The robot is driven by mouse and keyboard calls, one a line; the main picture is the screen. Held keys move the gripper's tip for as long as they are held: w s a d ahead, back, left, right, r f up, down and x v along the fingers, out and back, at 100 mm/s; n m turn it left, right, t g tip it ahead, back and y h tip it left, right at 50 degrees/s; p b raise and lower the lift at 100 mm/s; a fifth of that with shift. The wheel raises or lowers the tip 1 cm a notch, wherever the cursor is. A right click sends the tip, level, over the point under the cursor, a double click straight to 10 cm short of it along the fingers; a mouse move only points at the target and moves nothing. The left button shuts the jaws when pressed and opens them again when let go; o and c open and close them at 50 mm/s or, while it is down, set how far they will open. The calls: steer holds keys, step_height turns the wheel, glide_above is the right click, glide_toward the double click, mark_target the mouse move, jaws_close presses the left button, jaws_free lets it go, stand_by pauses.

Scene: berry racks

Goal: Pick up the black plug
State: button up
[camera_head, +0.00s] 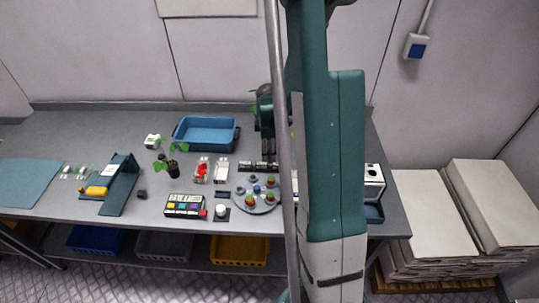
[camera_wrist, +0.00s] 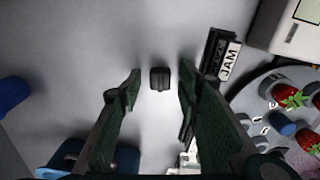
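The black plug (camera_wrist: 160,78) is a small dark ribbed block on the grey table in the wrist view. It shows between and just beyond the two fingertips of my gripper (camera_wrist: 158,92), with bare table on both sides of it. My gripper is open, and neither finger appears to touch the plug. In the head view my gripper (camera_head: 267,150) points down over the table, right of the blue tray. I cannot make out the plug there; my arm covers part of that area.
A black JAM holder (camera_wrist: 228,59) stands close by the right finger. A round grey plate (camera_wrist: 247,98) with strawberries lies farther right, and a white box (camera_wrist: 290,32) is at top right. A blue tray (camera_head: 180,141) stands left of my gripper.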

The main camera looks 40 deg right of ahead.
stand_by(0.4)
steer(key=c, duration=0.8)
steer(key=shift+o, duration=0.2)
steer(key=shift+r, duration=0.2)
steer(key=shift+r, duration=4.8)
